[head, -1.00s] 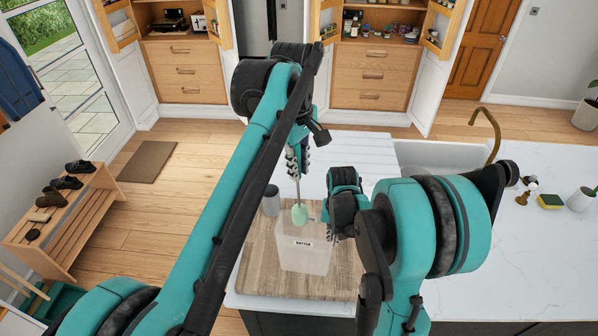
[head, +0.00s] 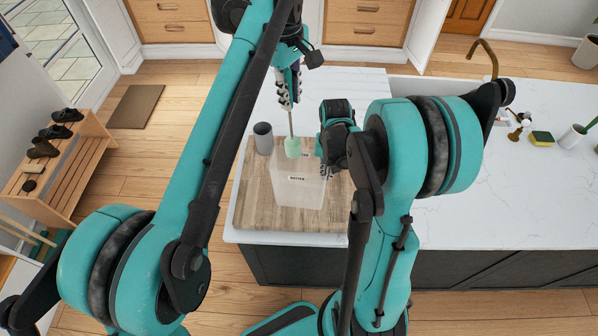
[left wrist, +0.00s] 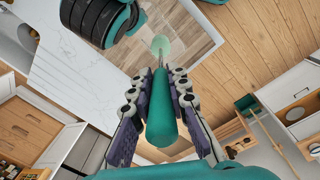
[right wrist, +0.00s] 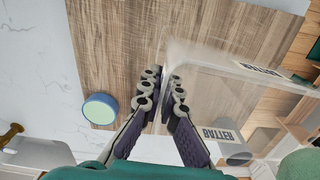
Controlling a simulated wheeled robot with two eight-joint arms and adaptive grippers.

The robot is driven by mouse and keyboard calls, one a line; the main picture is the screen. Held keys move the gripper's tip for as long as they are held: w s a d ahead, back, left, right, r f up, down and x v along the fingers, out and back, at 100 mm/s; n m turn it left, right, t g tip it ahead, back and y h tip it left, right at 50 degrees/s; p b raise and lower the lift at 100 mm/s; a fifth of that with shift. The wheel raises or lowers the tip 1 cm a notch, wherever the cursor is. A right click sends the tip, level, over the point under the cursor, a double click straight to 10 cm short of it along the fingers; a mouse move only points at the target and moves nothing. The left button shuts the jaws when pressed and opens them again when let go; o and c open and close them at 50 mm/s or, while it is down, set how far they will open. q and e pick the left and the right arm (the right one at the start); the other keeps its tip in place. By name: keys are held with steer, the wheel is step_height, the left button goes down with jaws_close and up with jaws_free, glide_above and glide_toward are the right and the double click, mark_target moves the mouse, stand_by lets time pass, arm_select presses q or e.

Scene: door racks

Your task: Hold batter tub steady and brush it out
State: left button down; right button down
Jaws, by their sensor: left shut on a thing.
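The clear batter tub (head: 300,195), with a BATTER label, stands on the wooden board. Its wall and label also show in the right wrist view (right wrist: 225,90). My left gripper (head: 288,103) is shut on the brush's teal handle (left wrist: 161,115) and holds it upright, with the pale green brush head (head: 292,147) down at the tub's top. I cannot tell whether the head is inside the rim. My right gripper (right wrist: 163,80) is at the tub's right side, its fingers close together on either side of the clear wall. Whether they press on it is unclear.
The wooden board (head: 250,205) lies on the white counter (head: 480,200). A grey cup (head: 263,138) stands at the board's back left. A round blue-rimmed green thing (right wrist: 100,109) is left of my right fingers. A sponge (head: 541,138) lies far right.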

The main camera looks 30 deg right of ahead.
steer(key=c, duration=1.6)
jaws_free()
steer(key=shift+c, duration=0.2)
steer(key=shift+r, duration=0.1)
step_height(320, 180, up, 12)
steer(key=shift+f, duration=0.1)
